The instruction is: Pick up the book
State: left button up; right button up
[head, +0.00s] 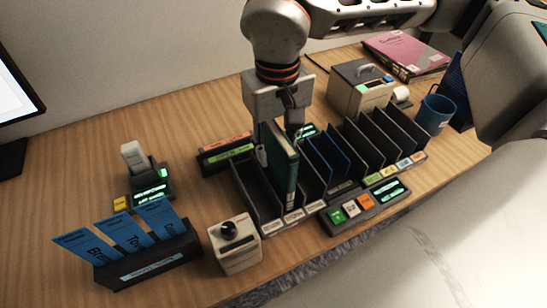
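A green book (284,178) stands upright in a slot near the left end of a dark divided rack (256,212). My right gripper (279,140) points down at the book's top, with a finger on either side of it. The gripper hides part of the book's top and far end. I cannot tell whether the fingers touch the book. A dark blue item (334,155) stands in the rack farther right. A pink book or binder (403,52) lies flat at the back right. My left gripper is not in view.
A button panel (365,207) sits before the rack, and a knob box (234,244) at its front left. Blue cards stand in a black holder (148,262). The left back table (90,135) is clear.

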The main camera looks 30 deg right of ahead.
jog(key=f, duration=0.6)
jog(key=shift+w+d+f+b, duration=0.1)
jog(key=shift+w+d+b, duration=0.15)
jog(key=shift+w+b, duration=0.15)
grip_shut()
